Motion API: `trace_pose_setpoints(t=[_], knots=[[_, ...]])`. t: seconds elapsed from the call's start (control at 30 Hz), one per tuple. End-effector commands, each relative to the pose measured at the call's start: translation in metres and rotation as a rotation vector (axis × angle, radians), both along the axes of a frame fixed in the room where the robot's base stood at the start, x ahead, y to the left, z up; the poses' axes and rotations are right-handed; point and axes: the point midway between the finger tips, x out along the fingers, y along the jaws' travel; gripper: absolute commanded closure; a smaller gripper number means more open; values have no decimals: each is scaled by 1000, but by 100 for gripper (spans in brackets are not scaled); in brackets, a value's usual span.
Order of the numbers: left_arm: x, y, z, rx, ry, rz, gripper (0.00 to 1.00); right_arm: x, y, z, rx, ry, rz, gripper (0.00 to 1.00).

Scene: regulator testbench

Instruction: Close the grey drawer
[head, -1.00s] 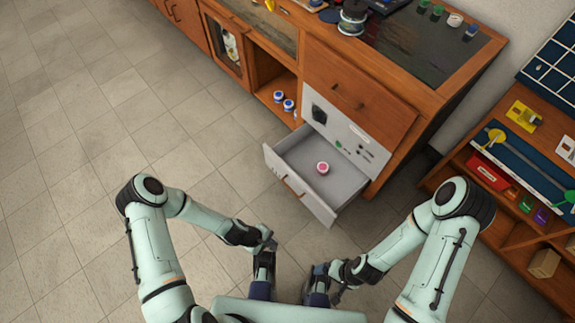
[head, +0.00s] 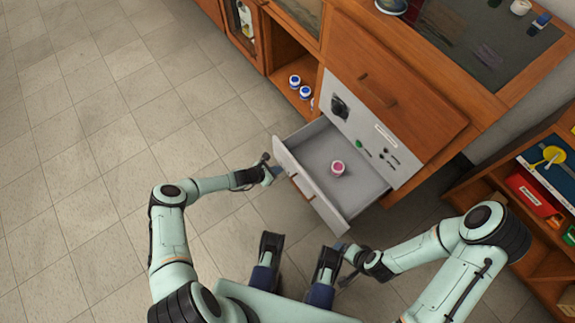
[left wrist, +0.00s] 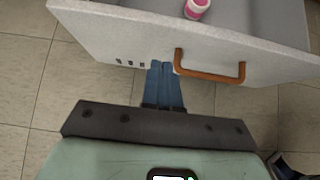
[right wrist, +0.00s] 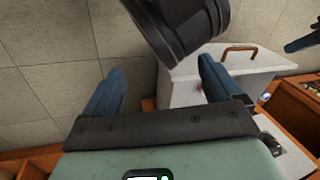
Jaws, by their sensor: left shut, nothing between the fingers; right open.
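The grey drawer (head: 310,151) stands pulled out of the wooden cabinet, with a pink-and-white jar (head: 337,168) inside. Its front panel has a brown handle (left wrist: 213,74). My left gripper (head: 270,172) is shut and empty at the outer face of the drawer front. In the left wrist view its blue fingertips (left wrist: 163,66) are at the lower part of the panel, just left of the handle; I cannot tell whether they touch. My right gripper (right wrist: 158,80) is open and empty, low in front of the drawer's right side. The drawer front also shows in the right wrist view (right wrist: 220,72).
Blue-and-white jars (head: 295,81) sit in an open shelf bay left of the drawer. A grey panel with a dark knob (head: 339,106) is above the drawer. A wooden shelf unit (head: 480,189) with a red bin (head: 531,195) stands right. The tiled floor at left is clear.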

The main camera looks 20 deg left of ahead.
Motion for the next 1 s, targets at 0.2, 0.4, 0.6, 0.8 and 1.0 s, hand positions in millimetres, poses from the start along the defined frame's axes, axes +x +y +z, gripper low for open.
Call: trace_pose_setpoints(t=[0.2,0.4,0.6,0.8,1.0], knots=[[27,-21,-14,2,-2,-4,100,28,-14,-22,-36,-72,-30,8],[40,-30,-12,3,-1,-3,100,41,-21,-28,-53,-107,-43,8],[42,-32,-11,2,0,-1,100,43,-22,-28,-55,-113,-45,8],[41,-32,-11,2,0,-1,100,42,-22,-28,-55,-112,-46,8],[41,-29,-11,2,0,-1,100,43,-22,-30,-56,-111,-46,8]])
